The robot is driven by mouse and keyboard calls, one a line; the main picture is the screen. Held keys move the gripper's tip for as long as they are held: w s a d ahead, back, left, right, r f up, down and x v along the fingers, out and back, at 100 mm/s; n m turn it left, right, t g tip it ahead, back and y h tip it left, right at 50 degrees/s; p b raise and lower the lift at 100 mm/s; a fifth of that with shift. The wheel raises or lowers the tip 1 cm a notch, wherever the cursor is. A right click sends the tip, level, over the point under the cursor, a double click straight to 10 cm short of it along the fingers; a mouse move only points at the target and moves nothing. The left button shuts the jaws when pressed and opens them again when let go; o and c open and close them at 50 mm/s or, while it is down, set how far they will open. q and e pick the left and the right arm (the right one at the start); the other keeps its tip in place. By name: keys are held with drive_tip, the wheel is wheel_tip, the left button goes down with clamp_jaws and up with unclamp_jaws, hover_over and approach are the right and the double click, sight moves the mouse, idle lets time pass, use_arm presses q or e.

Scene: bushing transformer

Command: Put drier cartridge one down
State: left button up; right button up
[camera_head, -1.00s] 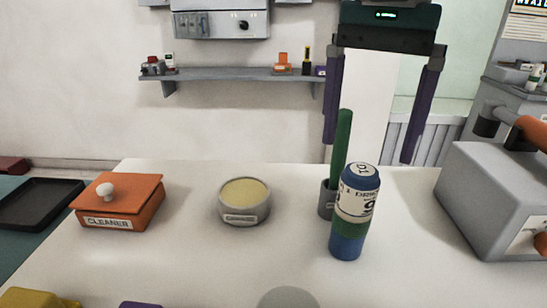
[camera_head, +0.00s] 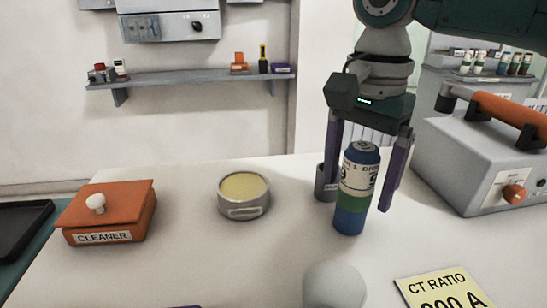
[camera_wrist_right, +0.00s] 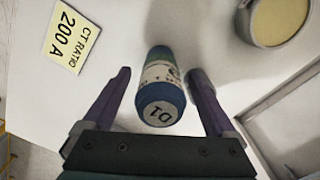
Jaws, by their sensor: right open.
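Drier cartridge one (camera_head: 357,190), a blue cylinder with a white printed label and a green band, stands upright on the white table. Its blue top, marked D1, faces the camera in the right wrist view (camera_wrist_right: 160,104). My right gripper (camera_head: 358,198) is open, pointing down, with one purple finger on each side of the cartridge. In the right wrist view the cartridge shows between the spread fingers (camera_wrist_right: 160,72), with a gap on both sides. My left gripper is out of view.
A grey cup (camera_head: 324,182) stands close behind the cartridge. A round tin (camera_head: 243,208) and an orange cleaner box (camera_head: 108,220) stand to the left. A grey device (camera_head: 470,175) stands right. A CT ratio card (camera_head: 440,290) and a pale dome (camera_head: 335,285) are in front.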

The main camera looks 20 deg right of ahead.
drive_tip(key=shift+f, duration=0.5)
drive_tip(key=shift+c, duration=0.2)
clamp_jaws()
